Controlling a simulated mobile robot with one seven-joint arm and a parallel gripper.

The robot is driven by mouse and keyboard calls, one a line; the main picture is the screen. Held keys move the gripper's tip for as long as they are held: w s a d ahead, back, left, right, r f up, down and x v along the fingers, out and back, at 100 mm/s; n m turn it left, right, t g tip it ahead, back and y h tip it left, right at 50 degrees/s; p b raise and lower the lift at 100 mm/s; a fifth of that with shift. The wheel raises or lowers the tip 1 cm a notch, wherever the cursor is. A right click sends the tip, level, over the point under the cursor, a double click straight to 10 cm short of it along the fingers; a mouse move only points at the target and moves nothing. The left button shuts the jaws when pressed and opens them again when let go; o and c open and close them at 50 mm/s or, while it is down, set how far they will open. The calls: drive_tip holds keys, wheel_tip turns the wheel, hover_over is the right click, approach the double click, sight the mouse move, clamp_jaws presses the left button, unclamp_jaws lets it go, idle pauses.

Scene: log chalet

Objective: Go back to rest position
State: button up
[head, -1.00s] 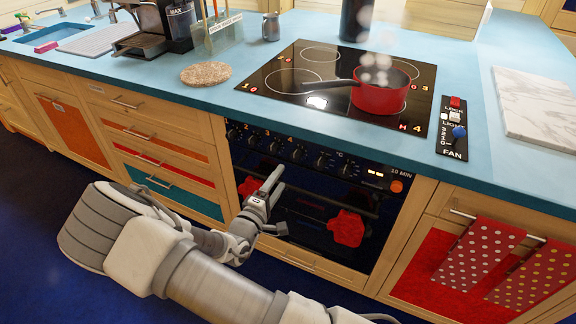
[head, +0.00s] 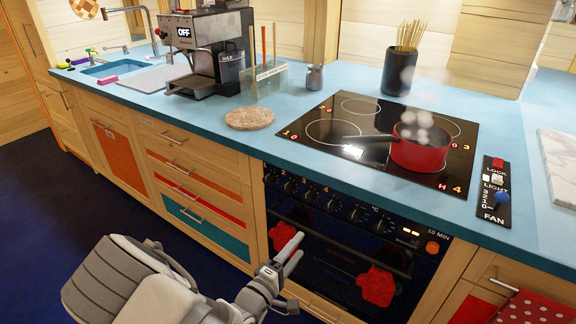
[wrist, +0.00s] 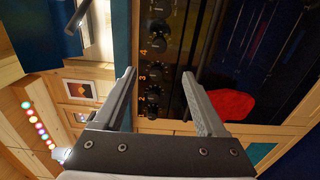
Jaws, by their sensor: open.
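My gripper (head: 284,262) is low in front of the oven (head: 335,262), below the counter edge. In the wrist view my gripper (wrist: 160,95) has its two fingers wide apart with nothing between them. The oven's knobs (wrist: 152,90) show beyond and between the fingers. A red mitt-like shape (wrist: 232,104) is behind the right finger. In the head view two red shapes are on the oven front, one (head: 376,286) to the right of the gripper and one (head: 282,236) just above it. I cannot tell whether the gripper touches the oven.
A steaming red pot (head: 420,152) stands on the black hob (head: 340,150). A round cork mat (head: 250,118), coffee machine (head: 208,50) and utensil pot (head: 398,72) are on the blue counter (head: 300,95). A white board (head: 560,160) lies at right. Dark floor (head: 50,210) is open at left.

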drive_tip(key=w+a+r+m+g+y+p, duration=0.4)
drive_tip(key=r+m+g+y, duration=0.1)
drive_tip(key=r+m+y, duration=0.15)
drive_tip(key=s+r+m+g+y+p, duration=0.1)
drive_tip(key=s+r+y, duration=0.15)
drive_tip(key=r, duration=0.65)
drive_tip(key=s+r+g+y+p, duration=0.15)
drive_tip(key=r+y, duration=0.25)
drive_tip(key=r, duration=0.4)
drive_tip(key=s+d+r+m+p, duration=0.1)
drive_tip(key=s+d+r, duration=0.3)
drive_tip(key=s, duration=0.3)
drive_tip(key=s+d+r+m+g+h+p, duration=0.1)
drive_tip(key=s+d+r+p, duration=0.1)
drive_tip(key=s+d+r, duration=0.3)
drive_tip(key=s+d+r+m+h+p, duration=0.1)
drive_tip(key=s+d+r+p, duration=0.1)
drive_tip(key=s+d+r, duration=0.3)
drive_tip(key=s, duration=0.4)
drive_tip(key=shift+s+r, duration=0.2)
drive_tip(key=shift+s, duration=0.1)
drive_tip(key=shift+d+m+g, duration=0.1)
drive_tip(key=shift+m+g, duration=0.15)
